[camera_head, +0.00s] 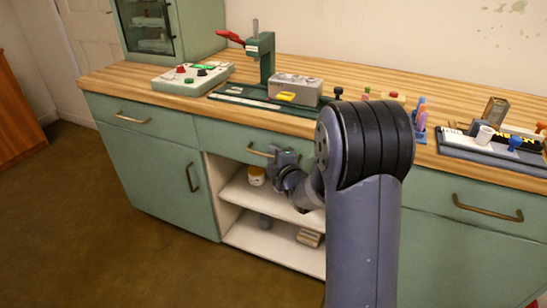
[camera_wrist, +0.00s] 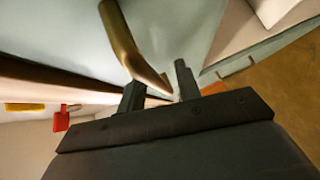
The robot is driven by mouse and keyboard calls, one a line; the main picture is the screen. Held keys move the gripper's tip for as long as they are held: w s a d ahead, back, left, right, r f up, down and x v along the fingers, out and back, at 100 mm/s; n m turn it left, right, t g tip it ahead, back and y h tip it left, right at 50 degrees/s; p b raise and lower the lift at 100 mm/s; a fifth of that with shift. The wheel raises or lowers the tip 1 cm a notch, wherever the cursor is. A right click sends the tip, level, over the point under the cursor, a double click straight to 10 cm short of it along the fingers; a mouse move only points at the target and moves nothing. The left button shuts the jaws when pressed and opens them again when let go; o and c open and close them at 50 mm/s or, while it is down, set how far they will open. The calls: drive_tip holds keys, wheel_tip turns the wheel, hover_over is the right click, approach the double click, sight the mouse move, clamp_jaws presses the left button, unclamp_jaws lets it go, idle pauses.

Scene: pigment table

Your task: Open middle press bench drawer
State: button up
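The middle press bench drawer (camera_head: 228,138) has a green front and looks closed, flush with the cabinet. Its brass handle (camera_head: 260,153) is partly hidden by my gripper (camera_head: 280,155), which is at the handle's right end. In the wrist view, the brass handle (camera_wrist: 124,40) runs down to its near end between the two dark fingers of my gripper (camera_wrist: 160,88). The fingers stand apart, with a gap visible beside the handle. I cannot tell whether either finger touches it. My arm hides the right part of the drawer front.
Below the drawer is an open shelf (camera_head: 260,240) with a yellow jar (camera_head: 256,176) and a small block (camera_head: 308,237). Closed drawers with brass handles flank it at left (camera_head: 132,118) and right (camera_head: 487,208). A green press (camera_head: 266,55) stands on the wooden top. The floor (camera_head: 100,230) in front is clear.

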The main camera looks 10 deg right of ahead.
drive_tip(key=shift+c, duration=0.4)
clamp_jaws()
